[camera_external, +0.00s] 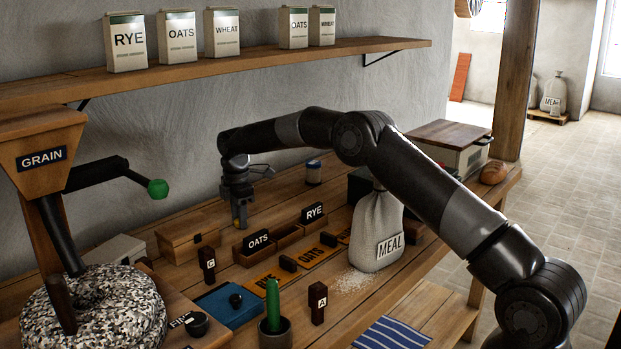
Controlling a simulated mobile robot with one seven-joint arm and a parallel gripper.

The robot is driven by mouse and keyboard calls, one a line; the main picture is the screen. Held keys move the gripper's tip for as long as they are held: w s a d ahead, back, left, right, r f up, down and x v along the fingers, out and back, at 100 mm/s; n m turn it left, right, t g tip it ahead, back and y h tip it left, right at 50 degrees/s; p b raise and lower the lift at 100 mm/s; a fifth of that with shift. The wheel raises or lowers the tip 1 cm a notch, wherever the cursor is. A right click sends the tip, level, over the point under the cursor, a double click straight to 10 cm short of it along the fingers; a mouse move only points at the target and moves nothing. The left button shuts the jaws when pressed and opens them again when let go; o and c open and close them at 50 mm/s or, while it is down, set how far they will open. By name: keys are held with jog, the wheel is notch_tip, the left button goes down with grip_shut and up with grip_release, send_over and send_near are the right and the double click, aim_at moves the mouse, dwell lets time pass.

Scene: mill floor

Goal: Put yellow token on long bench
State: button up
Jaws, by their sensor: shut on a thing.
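My gripper (240,221) points down above the back part of the long bench (283,196), behind the OATS sign. It is shut on the yellow token (237,223), of which only a small yellow patch shows between the fingers. I cannot tell exactly how far the token is above the wood. The long bench is a wooden worktop running along the grey wall, with many things on it.
A shelf (250,60) hangs above.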

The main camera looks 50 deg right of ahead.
jog(key=shift+f, duration=0.1)
jog(key=o, duration=0.9)
jog(key=shift+o, duration=0.2)
notch_tip(320, 180, up, 12)
